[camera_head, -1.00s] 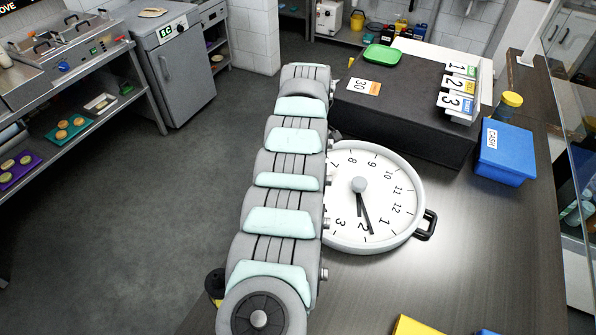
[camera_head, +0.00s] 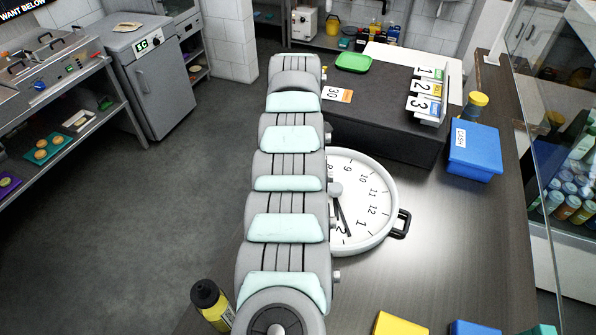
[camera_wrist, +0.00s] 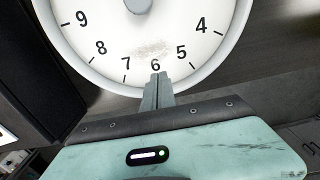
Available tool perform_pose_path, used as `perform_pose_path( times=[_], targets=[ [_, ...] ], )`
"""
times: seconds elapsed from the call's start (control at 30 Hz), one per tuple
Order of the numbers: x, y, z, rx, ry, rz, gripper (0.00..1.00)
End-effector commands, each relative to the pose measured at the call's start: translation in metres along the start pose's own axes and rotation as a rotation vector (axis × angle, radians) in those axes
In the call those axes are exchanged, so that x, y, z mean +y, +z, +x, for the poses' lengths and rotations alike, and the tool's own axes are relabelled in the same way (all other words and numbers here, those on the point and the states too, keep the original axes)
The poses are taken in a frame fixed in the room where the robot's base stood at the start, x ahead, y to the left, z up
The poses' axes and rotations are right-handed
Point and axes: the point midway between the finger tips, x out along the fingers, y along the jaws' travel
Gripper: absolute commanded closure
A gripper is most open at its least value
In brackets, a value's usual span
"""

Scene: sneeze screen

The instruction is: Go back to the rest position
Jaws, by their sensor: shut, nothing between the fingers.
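My gripper (camera_wrist: 157,92) shows in the wrist view with its fingers together and nothing between them. Its tips overlap the lower rim of a white round clock (camera_wrist: 140,45) near the 6; I cannot tell whether they touch it. In the head view the clock (camera_head: 368,195) lies face up on the dark counter (camera_head: 450,260), partly hidden behind my arm. The gripper itself is hidden in the head view.
A black box (camera_head: 385,130) with numbered cards (camera_head: 426,92) and a green tray (camera_head: 353,62) stands behind the clock. A blue cash box (camera_head: 474,150) is at right, near the glass screen (camera_head: 545,150). A yellow-black bottle (camera_head: 212,303) stands beside my arm. Open floor lies left.

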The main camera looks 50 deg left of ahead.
Motion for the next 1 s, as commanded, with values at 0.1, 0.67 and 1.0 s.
perform_pose_path(
  times=[0.1, 0.67, 1.0],
  targets=[
    [0.0, 0.001, -0.02, -0.001, -0.002, 0.002, 1.0],
    [0.0, 0.001, -0.047, -0.001, -0.003, 0.002, 1.0],
    [0.0, 0.001, -0.11, -0.001, -0.003, 0.002, 1.0]
  ],
)
